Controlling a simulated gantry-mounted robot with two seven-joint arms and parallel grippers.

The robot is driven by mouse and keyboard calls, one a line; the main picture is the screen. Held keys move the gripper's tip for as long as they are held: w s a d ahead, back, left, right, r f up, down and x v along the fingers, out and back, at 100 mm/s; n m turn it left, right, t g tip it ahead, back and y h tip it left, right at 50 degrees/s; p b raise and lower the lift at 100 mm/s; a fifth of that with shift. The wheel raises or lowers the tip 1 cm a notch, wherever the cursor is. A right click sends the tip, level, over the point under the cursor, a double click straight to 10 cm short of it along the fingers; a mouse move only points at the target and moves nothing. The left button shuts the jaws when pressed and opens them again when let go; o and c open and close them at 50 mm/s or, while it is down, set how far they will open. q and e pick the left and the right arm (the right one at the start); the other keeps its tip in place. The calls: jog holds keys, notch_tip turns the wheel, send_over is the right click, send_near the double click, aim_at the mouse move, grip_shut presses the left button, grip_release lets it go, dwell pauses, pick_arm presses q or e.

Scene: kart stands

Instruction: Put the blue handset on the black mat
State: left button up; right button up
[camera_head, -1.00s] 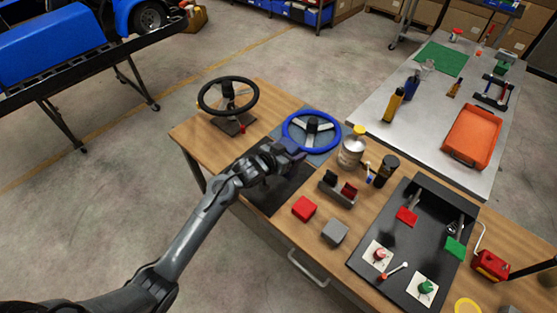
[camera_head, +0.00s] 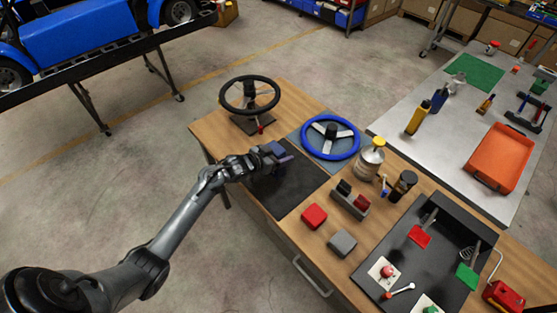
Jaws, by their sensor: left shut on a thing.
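The black mat (camera_head: 292,196) lies flat on the wooden bench, in front of the blue steering wheel. My left gripper (camera_head: 266,158) is shut on the dark blue handset (camera_head: 279,153), at the mat's far left part. The fingers partly hide the handset. I cannot tell whether the handset touches the mat or is held just above it. My right gripper is not in view.
A blue steering wheel (camera_head: 330,138) and a black steering wheel (camera_head: 249,96) stand behind the mat. A red block (camera_head: 314,216), a grey block (camera_head: 342,243) and a black tray (camera_head: 415,262) lie to the right. The mat's near part is clear.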

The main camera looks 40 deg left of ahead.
pick_arm(q)
jog(key=shift+a+f, duration=0.1)
jog(key=shift+f, duration=1.9)
jog(key=shift+f, duration=0.1)
jog(key=shift+f, duration=0.1)
jog(key=o, duration=1.2)
